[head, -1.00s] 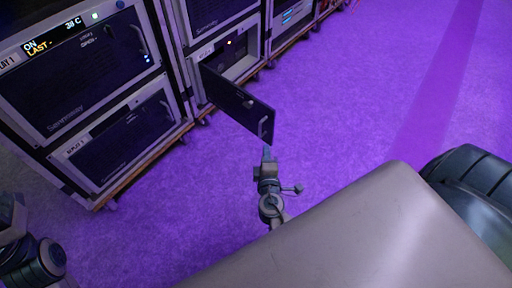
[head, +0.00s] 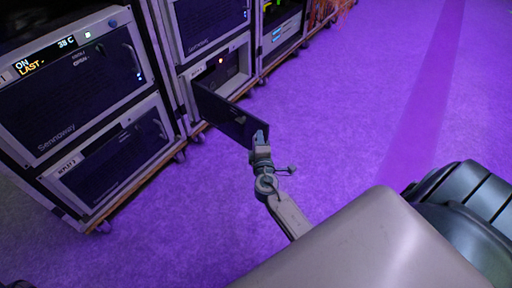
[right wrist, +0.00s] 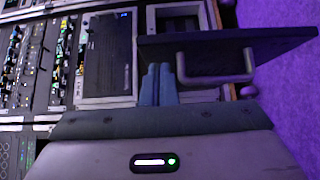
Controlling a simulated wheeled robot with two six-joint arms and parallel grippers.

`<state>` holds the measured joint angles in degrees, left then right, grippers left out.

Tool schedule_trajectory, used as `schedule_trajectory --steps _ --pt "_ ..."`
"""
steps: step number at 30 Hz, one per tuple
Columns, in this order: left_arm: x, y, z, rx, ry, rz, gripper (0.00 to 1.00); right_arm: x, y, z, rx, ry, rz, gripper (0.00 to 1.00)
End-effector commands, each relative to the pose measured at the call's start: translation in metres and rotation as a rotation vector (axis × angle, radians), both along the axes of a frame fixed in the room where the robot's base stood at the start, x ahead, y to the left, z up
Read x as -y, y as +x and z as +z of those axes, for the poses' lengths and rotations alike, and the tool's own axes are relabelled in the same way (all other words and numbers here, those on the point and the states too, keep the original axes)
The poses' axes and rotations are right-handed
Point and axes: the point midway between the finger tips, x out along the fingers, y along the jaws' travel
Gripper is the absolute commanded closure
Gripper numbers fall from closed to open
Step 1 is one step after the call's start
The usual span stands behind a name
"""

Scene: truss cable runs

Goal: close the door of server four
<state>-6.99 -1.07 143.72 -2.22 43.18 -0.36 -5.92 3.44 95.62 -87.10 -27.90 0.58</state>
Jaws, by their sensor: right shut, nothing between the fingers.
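A dark server door (head: 232,118) stands swung open from a low rack unit (head: 222,78) in the middle of the head view. I cannot read the unit's label. In the right wrist view the door (right wrist: 225,45) sticks out to the right, with a grey bar handle (right wrist: 216,80) on its face. My right gripper (head: 260,138) is shut and empty at the door's free end. In the right wrist view its fingertips (right wrist: 157,70) are close beside the handle; I cannot tell whether they touch the door. My left gripper is not in view.
A rack (head: 75,75) with a lit display and closed doors stands at the left. More racks (head: 285,25) on wheeled wooden bases continue toward the back. The purple floor (head: 350,110) to the right is clear. Grey body parts of mine fill the lower right.

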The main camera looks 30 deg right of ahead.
Motion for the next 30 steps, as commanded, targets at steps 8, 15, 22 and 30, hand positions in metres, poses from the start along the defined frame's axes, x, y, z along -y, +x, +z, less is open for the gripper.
schedule_trajectory --steps 8,15,22,30 --pt "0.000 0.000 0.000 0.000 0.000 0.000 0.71 0.013 0.004 0.000 0.001 0.000 0.000 1.00" --pt "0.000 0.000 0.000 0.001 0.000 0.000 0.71 0.013 0.004 0.000 0.001 0.000 0.000 1.00" --pt "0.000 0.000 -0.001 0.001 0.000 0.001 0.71 0.017 0.005 0.000 0.001 -0.002 0.011 1.00" --pt "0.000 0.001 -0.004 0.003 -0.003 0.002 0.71 0.038 0.012 -0.002 0.002 -0.003 0.064 1.00"
